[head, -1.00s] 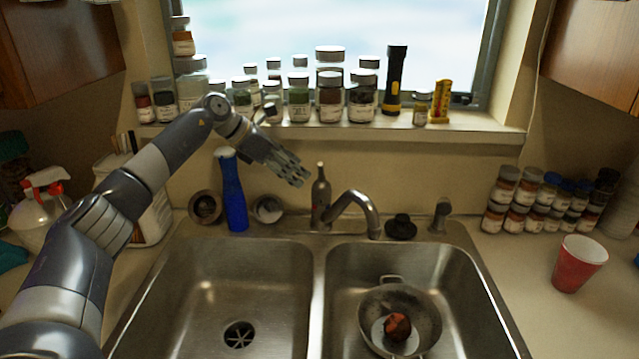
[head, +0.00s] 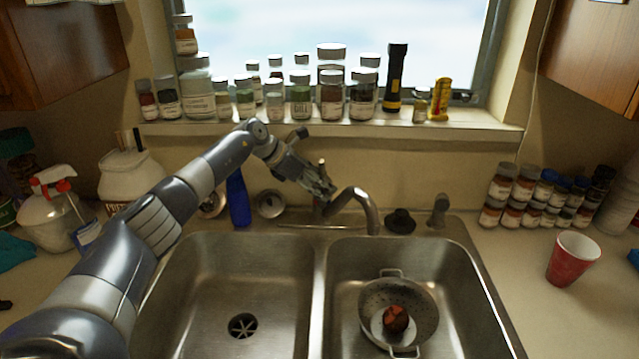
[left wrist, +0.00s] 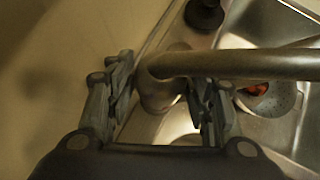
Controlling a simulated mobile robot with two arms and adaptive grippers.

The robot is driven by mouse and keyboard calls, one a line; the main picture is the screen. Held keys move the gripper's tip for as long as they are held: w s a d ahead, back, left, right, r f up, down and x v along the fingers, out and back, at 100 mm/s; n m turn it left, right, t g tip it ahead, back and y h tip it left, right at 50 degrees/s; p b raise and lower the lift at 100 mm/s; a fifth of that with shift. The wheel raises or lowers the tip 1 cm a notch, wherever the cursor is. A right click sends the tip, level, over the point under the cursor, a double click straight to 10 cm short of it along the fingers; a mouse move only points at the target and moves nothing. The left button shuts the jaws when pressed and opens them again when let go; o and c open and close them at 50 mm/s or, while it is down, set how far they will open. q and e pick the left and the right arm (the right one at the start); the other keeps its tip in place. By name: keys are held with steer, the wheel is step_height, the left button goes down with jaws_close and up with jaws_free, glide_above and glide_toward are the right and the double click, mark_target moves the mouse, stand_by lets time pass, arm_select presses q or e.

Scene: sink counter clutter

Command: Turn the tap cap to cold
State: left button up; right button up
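The metal tap (head: 367,205) stands behind the divider between the two sink bowls, its spout curving to the right. The tip of its upright cap (head: 321,167) shows just above my left gripper (head: 322,190); the rest is mostly hidden behind the fingers. In the left wrist view, my left gripper (left wrist: 163,92) has its two fingers apart, one on each side of the tap body (left wrist: 158,92). The spout (left wrist: 240,64) runs to the right past the right finger. I cannot tell whether either finger touches the tap. My right gripper is out of view.
A blue bottle (head: 238,198) stands left of the tap, partly behind my arm. A black stopper (head: 400,221) and a sprayer (head: 438,210) are on the right. Jars line the sill above; the left bowl (head: 210,285) is empty.

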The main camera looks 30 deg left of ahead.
arm_select(q)
steer(key=c, duration=0.4)
steer(key=shift+r, duration=0.1)
steer(key=n+y+p, duration=0.1)
steer(key=p, duration=0.1)
steer(key=n+t+y+p, duration=0.1)
steer(key=p, duration=0.1)
steer(key=n+p, duration=0.2)
steer(key=shift+s+d+r+t+y, duration=0.1)
steer(key=shift+d+r+t+y, duration=0.05)
steer(key=shift+r+t+y, duration=0.2)
steer(key=shift+f+n+y+p, duration=0.1)
steer(key=shift+n+y+p, duration=0.2)
steer(key=shift+n+y, duration=0.1)
steer(key=shift+d+f+n+y+p, duration=0.15)
steer(key=shift+n+y+p, duration=0.2)
steer(key=shift+n, duration=0.25)
steer(key=shift+f+n+t+y, duration=0.1)
steer(key=shift+n+t+y, duration=0.15)
steer(key=shift+n+y, duration=0.3)
steer(key=shift+n+y+b, duration=0.35)
steer(key=shift+n+b, duration=0.15)
steer(key=shift+n, duration=0.05)
